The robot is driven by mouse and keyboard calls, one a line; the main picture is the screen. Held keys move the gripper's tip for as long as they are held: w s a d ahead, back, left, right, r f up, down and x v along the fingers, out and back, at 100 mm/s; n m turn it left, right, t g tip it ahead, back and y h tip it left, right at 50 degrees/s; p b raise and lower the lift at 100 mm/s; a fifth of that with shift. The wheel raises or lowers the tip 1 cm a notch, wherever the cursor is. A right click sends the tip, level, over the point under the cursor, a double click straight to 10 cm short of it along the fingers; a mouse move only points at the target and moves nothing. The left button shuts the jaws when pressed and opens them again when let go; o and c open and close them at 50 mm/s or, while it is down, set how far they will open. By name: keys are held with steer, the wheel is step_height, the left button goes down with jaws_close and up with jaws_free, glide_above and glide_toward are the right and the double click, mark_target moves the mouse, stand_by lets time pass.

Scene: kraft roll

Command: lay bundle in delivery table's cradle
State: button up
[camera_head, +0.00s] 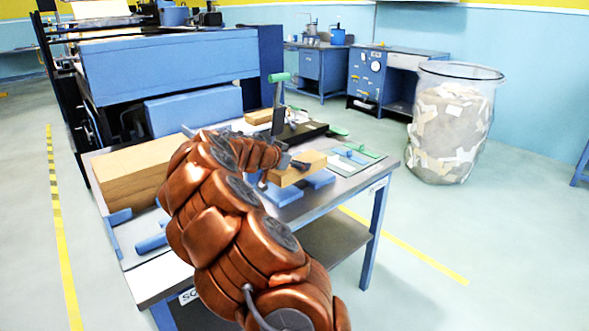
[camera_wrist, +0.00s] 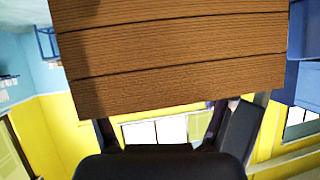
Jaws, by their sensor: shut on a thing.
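The bundle is a brown block (camera_head: 298,168) at the right side of the work table, at the end of my arm. In the wrist view its brown, dark-lined face (camera_wrist: 175,55) fills the upper middle. My gripper (camera_head: 286,163) is shut on it; in the wrist view its dark fingers (camera_wrist: 170,132) reach to the block's lower edge. Two blue supports, which look like a cradle (camera_head: 284,195), show under and beside the bundle. I cannot tell whether the bundle touches them. My arm hides part of the table and the gripper's near side.
A larger brown stack (camera_head: 128,177) lies on the table's left part. A dark device with a green-topped lever (camera_head: 279,78) stands behind the bundle. Green-edged sheets (camera_head: 352,158) lie to the right. A clear bin of scraps (camera_head: 450,125) stands on the floor beyond.

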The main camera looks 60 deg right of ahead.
steer(key=shift+w+d, duration=0.45)
steer(key=shift+d, duration=0.25)
steer(key=shift+f, duration=1.8)
steer(key=o, duration=1.7)
steer(key=shift+f, duration=0.1)
steer(key=shift+b+v, duration=0.3)
steer(key=shift+v, duration=5.8)
